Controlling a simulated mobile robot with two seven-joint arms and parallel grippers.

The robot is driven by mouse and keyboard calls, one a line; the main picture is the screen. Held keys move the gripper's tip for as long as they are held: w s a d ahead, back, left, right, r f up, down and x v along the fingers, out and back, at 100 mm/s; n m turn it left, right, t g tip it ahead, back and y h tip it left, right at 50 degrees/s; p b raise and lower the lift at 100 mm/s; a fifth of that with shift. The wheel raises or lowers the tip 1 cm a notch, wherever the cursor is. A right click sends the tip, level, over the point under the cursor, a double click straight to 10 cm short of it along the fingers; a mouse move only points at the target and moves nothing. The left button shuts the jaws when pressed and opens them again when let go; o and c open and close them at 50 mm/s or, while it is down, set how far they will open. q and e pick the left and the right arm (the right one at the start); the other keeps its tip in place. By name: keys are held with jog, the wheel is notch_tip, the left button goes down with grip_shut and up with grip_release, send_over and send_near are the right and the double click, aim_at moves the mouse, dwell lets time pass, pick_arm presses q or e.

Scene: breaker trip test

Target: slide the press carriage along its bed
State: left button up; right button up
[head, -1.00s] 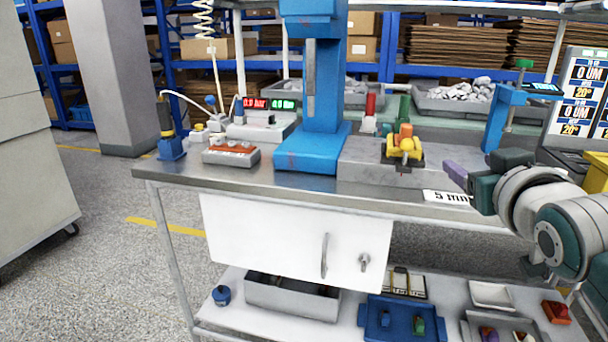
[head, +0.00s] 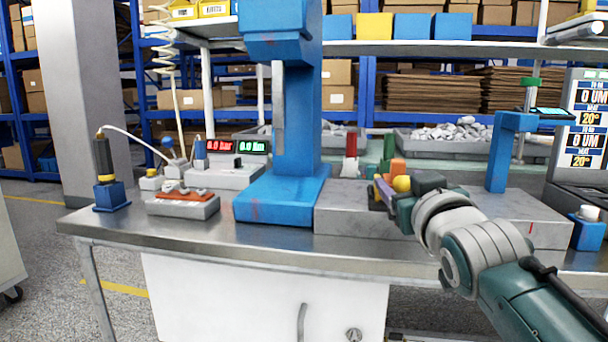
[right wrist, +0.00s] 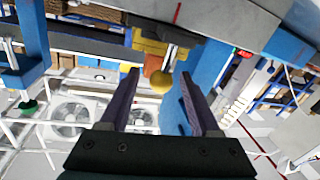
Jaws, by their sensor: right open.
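The press carriage is a small yellow block with an orange piece (head: 397,167) and a round yellow knob (head: 402,183). It sits on the grey bed (head: 343,208), right of the blue press (head: 297,130). My right gripper (head: 384,189) is at the carriage and hides part of it. In the right wrist view its purple fingers (right wrist: 160,74) are apart, with the knob (right wrist: 161,82) showing between their tips and the yellow carriage body (right wrist: 150,44) beyond. I cannot tell whether a finger touches the knob. My left gripper is not in view.
A red-topped grey box (head: 182,205), digital readouts (head: 236,152) and a black-and-yellow tool in a blue holder (head: 110,180) stand left of the press. A blue post (head: 503,150) and display (head: 583,130) stand right. The metal table's front strip (head: 230,243) is clear.

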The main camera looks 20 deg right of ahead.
jog(key=shift+w+d, duration=0.15)
jog(key=shift+w, duration=0.25)
jog(key=shift+s+f, duration=0.15)
jog(key=shift+s, duration=0.1)
jog(key=shift+c, duration=0.3)
grip_shut()
dwell(0.6)
